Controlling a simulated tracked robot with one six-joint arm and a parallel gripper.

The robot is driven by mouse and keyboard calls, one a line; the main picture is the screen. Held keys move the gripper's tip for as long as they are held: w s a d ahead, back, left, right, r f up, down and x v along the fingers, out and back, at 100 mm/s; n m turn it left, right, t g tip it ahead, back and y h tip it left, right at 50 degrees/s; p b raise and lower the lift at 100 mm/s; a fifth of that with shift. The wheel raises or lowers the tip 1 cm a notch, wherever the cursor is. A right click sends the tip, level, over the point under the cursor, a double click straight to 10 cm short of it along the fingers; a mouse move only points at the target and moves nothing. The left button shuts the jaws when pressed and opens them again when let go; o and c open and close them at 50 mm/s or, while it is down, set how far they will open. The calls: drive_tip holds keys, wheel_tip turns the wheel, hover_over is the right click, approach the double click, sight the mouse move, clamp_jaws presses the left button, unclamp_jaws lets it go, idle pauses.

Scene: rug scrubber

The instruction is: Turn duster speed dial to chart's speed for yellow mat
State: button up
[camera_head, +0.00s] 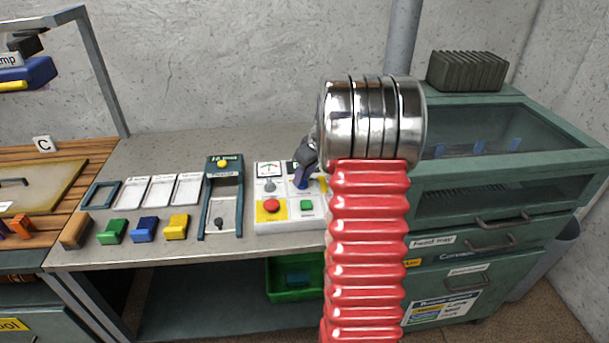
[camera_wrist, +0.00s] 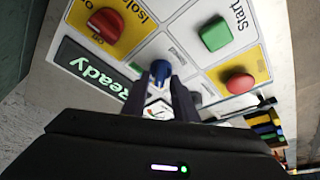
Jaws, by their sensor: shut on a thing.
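My gripper (camera_head: 303,165) reaches down over the white control panel (camera_head: 262,222) on the bench. In the wrist view my gripper (camera_wrist: 165,85) is shut on a blue dial (camera_wrist: 160,70), with one finger on each side. The blue dial also shows in the head view (camera_head: 302,184), partly hidden by the gripper. Its pointer and scale cannot be read. A chart (camera_head: 441,307) with yellow and blue rows is on the green cabinet's front; its small text is unreadable and my arm is beside it.
The panel also has a red isolator knob (camera_wrist: 106,25), a green Start button (camera_wrist: 215,34), a red button (camera_wrist: 239,82) and a lit Ready display (camera_wrist: 92,68). Coloured blocks, including a yellow one (camera_head: 176,227), stand along the bench's front. A green bin (camera_head: 285,294) is below.

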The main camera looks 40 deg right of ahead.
drive_tip(key=shift+m, duration=0.6)
drive_tip(key=shift+m+h, duration=0.8)
drive_tip(key=shift+m, duration=0.7)
drive_tip(key=shift+w+a+m+g+h, duration=0.1)
drive_tip(key=shift+m+g+h, duration=0.4)
drive_tip(key=shift+m, duration=1.4)
drive_tip(key=m+h, duration=0.1)
drive_tip(key=m, duration=0.1)
drive_tip(key=m+g, duration=0.1)
drive_tip(key=m, duration=0.1)
drive_tip(key=shift+m+h, duration=0.4)
drive_tip(key=shift+m+g, duration=0.6)
drive_tip(key=shift+m, duration=1)
drive_tip(key=o, duration=0.7)
drive_tip(key=shift+a, duration=0.1)
